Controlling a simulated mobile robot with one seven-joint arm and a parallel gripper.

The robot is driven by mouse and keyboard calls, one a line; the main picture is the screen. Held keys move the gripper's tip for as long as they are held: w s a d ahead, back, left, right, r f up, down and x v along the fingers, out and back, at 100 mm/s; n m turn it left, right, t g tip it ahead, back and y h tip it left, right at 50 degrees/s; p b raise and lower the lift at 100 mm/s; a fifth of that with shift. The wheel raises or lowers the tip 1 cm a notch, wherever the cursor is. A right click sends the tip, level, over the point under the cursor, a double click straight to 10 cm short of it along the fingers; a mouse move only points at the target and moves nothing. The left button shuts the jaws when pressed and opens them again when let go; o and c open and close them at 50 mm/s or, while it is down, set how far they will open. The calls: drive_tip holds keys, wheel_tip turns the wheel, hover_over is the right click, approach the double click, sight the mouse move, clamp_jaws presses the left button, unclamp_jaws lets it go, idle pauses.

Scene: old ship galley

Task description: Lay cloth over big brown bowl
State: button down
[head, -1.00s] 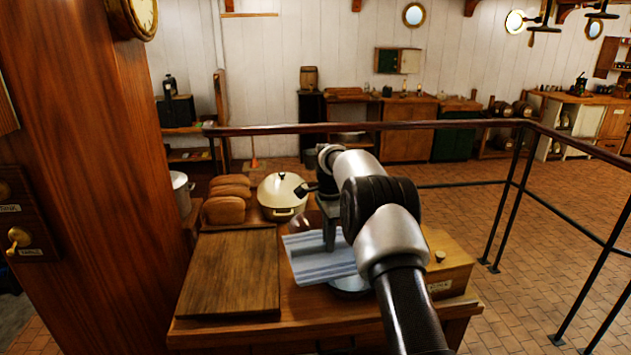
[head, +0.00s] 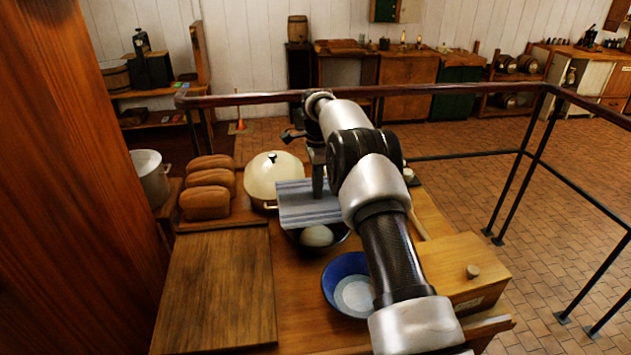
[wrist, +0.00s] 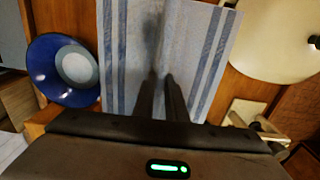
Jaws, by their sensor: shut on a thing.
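The cloth (head: 296,208), pale with blue stripes, hangs fairly flat from my gripper (head: 318,194), which is shut on it. In the wrist view the cloth (wrist: 205,45) spreads beneath my gripper (wrist: 160,77). A dark bowl (head: 342,236), which looks like the big brown bowl, stands on the table with a pale rounded lump (head: 317,236) inside. The cloth overlaps its back part in the head view; its front is uncovered. I cannot tell whether cloth and bowl touch. The wrist view does not show this bowl; the cloth is in front.
A blue bowl (head: 334,272) stands nearer, partly behind my arm. A cream lidded pot (head: 272,176) is behind and left of the cloth. Several loaves (head: 207,200), a wooden board (head: 218,290) and a wooden box (head: 462,265) surround the area. A railing (head: 240,99) runs behind.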

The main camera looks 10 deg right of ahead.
drive_tip(key=shift+s+f, duration=0.15)
drive_tip(key=shift+f, duration=0.8)
drive_tip(key=shift+f+b, duration=1.2)
drive_tip(key=shift+f, duration=1.6)
drive_tip(key=shift+f, duration=0.15)
drive_tip(key=shift+f, duration=0.2)
drive_tip(key=shift+f+b, duration=0.15)
drive_tip(key=shift+b, duration=0.15)
drive_tip(key=c, duration=1.7)
unclamp_jaws()
